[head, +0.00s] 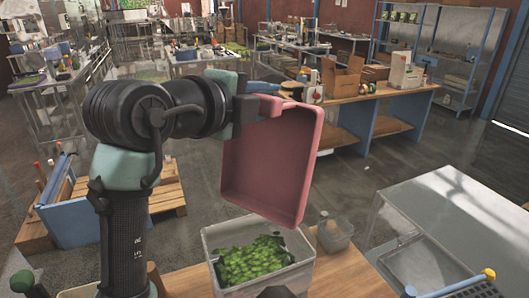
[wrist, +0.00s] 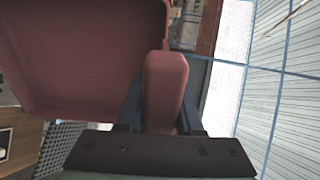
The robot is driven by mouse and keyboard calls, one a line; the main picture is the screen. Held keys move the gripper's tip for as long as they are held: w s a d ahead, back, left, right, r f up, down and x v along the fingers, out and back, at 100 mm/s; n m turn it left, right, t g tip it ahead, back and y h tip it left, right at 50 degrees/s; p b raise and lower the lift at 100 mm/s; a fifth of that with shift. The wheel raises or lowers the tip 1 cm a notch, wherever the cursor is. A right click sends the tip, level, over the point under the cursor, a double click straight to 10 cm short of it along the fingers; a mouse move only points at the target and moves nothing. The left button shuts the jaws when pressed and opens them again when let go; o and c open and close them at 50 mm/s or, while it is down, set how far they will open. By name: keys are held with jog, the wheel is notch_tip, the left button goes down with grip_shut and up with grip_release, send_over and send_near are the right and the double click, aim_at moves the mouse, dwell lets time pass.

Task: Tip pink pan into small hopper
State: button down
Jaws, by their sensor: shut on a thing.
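The pink pan (head: 270,165) is held up on edge, its open side facing the head camera. No contents show inside it. My gripper (head: 256,104) is shut on the pan's handle at its top. In the wrist view the pink handle (wrist: 165,85) sits between the fingers, with the pan (wrist: 85,50) to the left. Below the pan stands a pale open bin (head: 228,283) holding green pieces (head: 250,262). The pan's lower edge is above the bin's back edge, apparently not touching it. I cannot tell which container is the small hopper.
A small clear tub (head: 335,238) stands right of the bin on the wooden bench (head: 345,275). A clear-sided machine (head: 440,225) is at the right. A blue crate (head: 75,215) on a pallet stands at left. Open floor lies behind, before a wooden table (head: 380,95).

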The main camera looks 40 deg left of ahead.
notch_tip(320, 180, up, 4)
jog(key=shift+f+p, duration=0.1)
jog(key=shift+p, duration=0.75)
notch_tip(320, 180, up, 5)
jog(key=g+h+p, duration=0.1)
jog(key=g+p, duration=0.5)
jog(key=g, duration=0.1)
jog(key=g+p, duration=0.6)
jog(key=g, duration=0.1)
jog(key=shift+w+f+g+h, duration=0.1)
jog(key=shift+g+h, duration=0.2)
jog(key=shift+h, duration=0.1)
